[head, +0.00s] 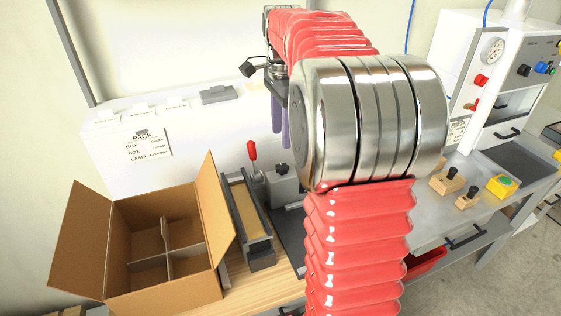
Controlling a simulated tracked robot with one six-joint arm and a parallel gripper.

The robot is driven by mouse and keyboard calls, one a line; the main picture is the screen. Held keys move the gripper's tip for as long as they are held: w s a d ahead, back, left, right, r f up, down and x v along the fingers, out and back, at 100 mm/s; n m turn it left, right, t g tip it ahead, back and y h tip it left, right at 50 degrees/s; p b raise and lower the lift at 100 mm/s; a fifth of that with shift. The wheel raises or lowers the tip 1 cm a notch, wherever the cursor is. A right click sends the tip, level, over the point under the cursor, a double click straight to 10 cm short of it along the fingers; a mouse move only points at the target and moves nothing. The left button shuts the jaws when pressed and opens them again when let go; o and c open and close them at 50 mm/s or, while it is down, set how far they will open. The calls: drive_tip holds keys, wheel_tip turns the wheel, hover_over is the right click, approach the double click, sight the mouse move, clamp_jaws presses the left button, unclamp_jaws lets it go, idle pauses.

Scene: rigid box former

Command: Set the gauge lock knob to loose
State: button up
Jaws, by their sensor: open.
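A small dark knob (283,168) sits on top of a grey block (284,184) at the back of the bench fixture. It may be the gauge lock knob, but no label can be read, and its setting is too small to tell. My gripper (281,128) hangs in front of the white back panel, with its two purple fingers pointing down. It appears just above the dark knob in the picture; the true distance cannot be told. The fingers are apart, and nothing shows between them. My red arm hides much of the fixture's right side.
A red-handled lever (252,152) stands left of the grey block, by a long tray-like channel (243,205). An open cardboard box (160,285) with dividers fills the bench's left.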

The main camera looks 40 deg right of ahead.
sight(282, 166)
wheel_tip(282, 166, down, 10)
drive_tip(key=shift+f, duration=0.2)
drive_tip(key=shift+c, duration=0.2)
